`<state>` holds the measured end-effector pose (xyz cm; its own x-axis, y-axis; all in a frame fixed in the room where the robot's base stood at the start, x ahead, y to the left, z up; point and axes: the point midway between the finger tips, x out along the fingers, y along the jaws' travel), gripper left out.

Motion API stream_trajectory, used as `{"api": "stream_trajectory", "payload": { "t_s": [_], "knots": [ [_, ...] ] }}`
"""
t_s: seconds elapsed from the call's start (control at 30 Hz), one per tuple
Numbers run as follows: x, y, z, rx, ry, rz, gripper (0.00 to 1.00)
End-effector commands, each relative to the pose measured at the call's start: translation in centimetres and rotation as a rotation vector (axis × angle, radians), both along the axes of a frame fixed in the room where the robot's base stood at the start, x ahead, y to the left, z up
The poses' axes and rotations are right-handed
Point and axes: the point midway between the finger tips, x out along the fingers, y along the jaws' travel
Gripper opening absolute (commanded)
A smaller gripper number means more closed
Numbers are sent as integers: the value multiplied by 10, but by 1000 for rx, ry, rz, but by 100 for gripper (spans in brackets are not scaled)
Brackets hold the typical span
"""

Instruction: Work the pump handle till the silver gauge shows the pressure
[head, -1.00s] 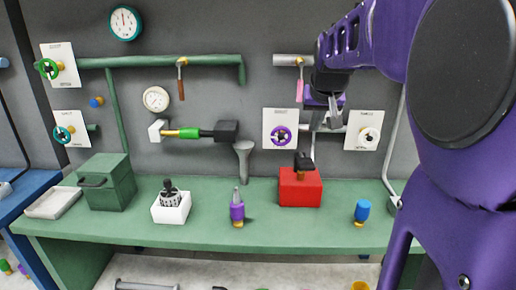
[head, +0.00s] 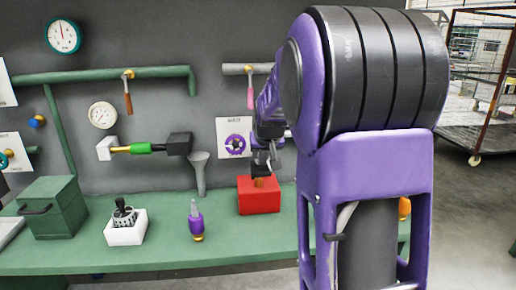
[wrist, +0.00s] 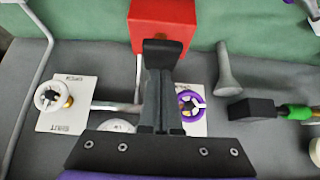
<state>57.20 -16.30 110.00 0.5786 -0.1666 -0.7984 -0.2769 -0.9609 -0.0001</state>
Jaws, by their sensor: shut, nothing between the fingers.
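A red box (head: 259,195) stands on the green bench, and it also shows at the top of the wrist view (wrist: 163,20). A black handle (wrist: 162,47) sticks up from it. My gripper (wrist: 160,75) is shut and empty, with its fingertips right at the handle; I cannot tell whether they touch. In the head view my gripper (head: 262,165) is just above the red box, and my arm hides much around it. A round white dial (wrist: 117,125) on the wall is partly hidden behind my gripper. Another pale-rimmed gauge (head: 102,114) hangs further left.
A purple valve wheel (head: 235,146) and a grey funnel (head: 199,172) are close to the red box. A purple bottle (head: 196,222), a white block (head: 126,228) and a green box (head: 53,207) stand further left. A teal gauge (head: 62,36) hangs high on the wall.

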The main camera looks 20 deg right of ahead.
Motion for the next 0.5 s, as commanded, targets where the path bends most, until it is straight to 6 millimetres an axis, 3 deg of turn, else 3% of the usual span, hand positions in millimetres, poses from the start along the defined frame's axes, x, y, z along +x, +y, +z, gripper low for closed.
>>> {"api": "stream_trajectory", "payload": {
  "t_s": [0.13, 0.5],
  "knots": [
    [-1, 0, -9, 0, 1, 0, 0],
    [-2, 1, -11, 0, 0, 0, 0]
  ]
}}
